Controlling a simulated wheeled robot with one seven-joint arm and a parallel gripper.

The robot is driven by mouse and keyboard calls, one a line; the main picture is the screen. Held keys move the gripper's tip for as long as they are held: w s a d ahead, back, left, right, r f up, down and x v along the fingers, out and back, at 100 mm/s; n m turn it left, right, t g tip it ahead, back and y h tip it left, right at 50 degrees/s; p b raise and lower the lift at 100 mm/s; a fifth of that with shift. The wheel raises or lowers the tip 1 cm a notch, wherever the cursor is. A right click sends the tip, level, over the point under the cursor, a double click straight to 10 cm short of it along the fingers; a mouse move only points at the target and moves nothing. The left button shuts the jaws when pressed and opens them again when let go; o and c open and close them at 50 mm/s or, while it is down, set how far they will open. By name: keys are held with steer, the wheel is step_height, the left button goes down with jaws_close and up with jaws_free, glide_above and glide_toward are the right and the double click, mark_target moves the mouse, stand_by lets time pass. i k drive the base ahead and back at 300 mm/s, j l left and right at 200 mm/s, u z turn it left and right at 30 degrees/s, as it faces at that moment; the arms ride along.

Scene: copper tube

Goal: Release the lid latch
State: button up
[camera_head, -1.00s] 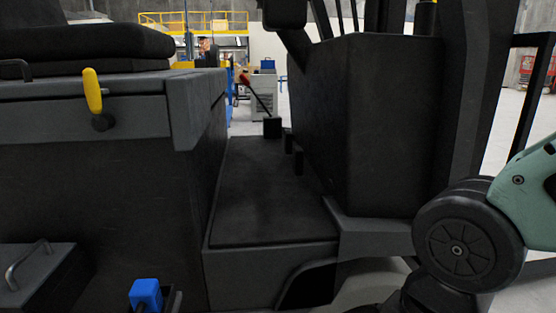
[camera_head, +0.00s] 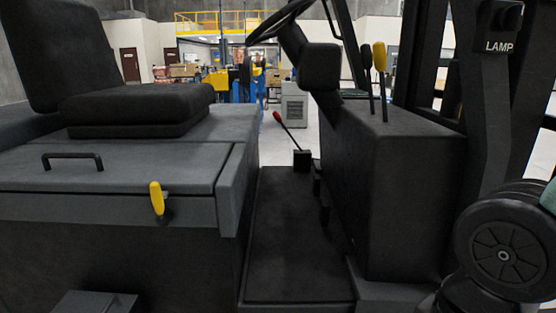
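The yellow latch handle (camera_head: 157,198) stands nearly upright on the side of the dark vehicle body, just below the edge of the lid. The lid (camera_head: 120,165) is a flat grey panel with a black bar handle (camera_head: 72,160) on top, and it lies down. A seat (camera_head: 135,103) is mounted behind it. My gripper is not in view. Only a round black joint of my arm shows at the right edge, well apart from the latch.
A dark footwell (camera_head: 295,245) lies between the seat body and the front console (camera_head: 415,190). A red-knobbed lever (camera_head: 287,128), a steering wheel (camera_head: 277,20) and yellow and black levers (camera_head: 380,58) stand around it.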

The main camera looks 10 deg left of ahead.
mark_target(155, 192)
steer(key=l+u, duration=0.15)
steer(key=u, duration=0.95)
steer(key=z, duration=0.1)
steer(key=i+l+z, duration=0.1)
steer(key=i, duration=0.35)
